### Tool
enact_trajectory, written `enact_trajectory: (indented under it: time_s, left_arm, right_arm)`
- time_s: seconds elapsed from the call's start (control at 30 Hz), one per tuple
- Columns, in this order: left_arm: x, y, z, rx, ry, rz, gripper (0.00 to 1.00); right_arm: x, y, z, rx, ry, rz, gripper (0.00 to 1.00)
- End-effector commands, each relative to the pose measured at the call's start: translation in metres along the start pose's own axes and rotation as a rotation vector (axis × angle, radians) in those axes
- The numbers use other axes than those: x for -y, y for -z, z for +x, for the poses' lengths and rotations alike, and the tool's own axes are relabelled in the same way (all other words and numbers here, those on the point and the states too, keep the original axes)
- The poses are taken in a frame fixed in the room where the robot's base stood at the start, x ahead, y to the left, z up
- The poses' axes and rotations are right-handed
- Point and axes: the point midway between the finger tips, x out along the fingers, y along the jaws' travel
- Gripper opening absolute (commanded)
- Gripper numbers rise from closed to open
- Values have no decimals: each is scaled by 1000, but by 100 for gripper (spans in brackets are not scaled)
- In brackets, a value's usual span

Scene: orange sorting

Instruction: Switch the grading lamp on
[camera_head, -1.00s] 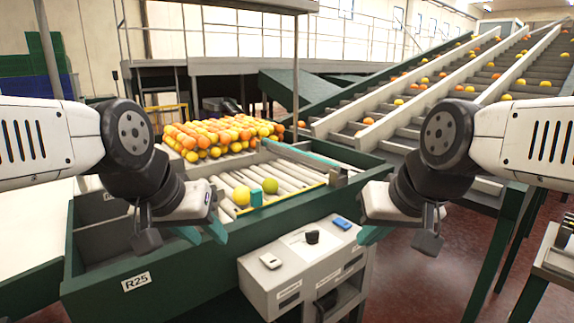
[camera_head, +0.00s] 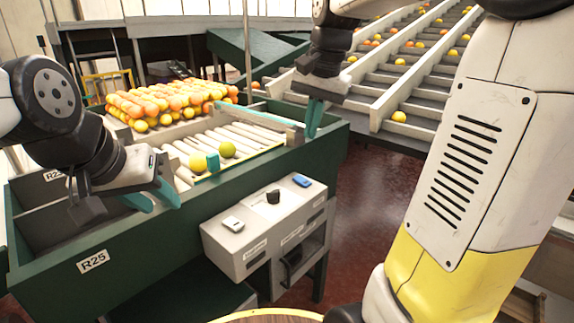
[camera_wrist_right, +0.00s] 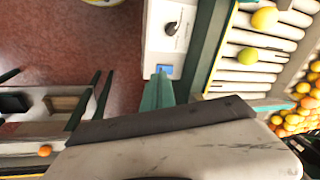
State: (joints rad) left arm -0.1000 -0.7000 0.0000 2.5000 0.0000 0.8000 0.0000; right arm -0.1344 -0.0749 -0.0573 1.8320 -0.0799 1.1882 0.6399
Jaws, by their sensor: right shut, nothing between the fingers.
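A grey control box (camera_head: 265,240) carries a white switch (camera_head: 233,224), a black knob (camera_head: 273,196) and a blue switch (camera_head: 302,180) on its top. I cannot tell which control works the grading lamp, and no lamp is clearly visible. My right gripper (camera_head: 314,118) points down, behind and above the blue switch in the head view. In the right wrist view its shut, empty teal fingers (camera_wrist_right: 158,92) line up with the blue switch (camera_wrist_right: 162,70), apparently above it. My left gripper (camera_head: 152,198) is open and empty over the green bin at left.
A green-framed sorting table (camera_head: 170,236) labelled R25 stands behind the box, with rollers, two loose fruits and a heap of oranges. A sloped conveyor (camera_head: 400,75) rises at the back right. Red floor (camera_head: 365,200) is free right of the box.

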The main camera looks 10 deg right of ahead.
Motion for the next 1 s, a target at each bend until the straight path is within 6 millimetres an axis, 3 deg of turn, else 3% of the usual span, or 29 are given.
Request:
enact_trajectory:
  time_s: [0.2, 0.4, 1.0]
  left_arm:
    - [0, 0, 0, 0, 0, 0, 36]
    - [0, 0, 0, 0, 0, 0, 36]
    - [0, 0, 0, 0, 0, 0, 36]
  right_arm:
    - [25, 47, 21, 58, -110, 207, 0]
    - [35, 69, 34, 75, -174, 321, 0]
    - [36, 72, 45, 79, -192, 352, 0]
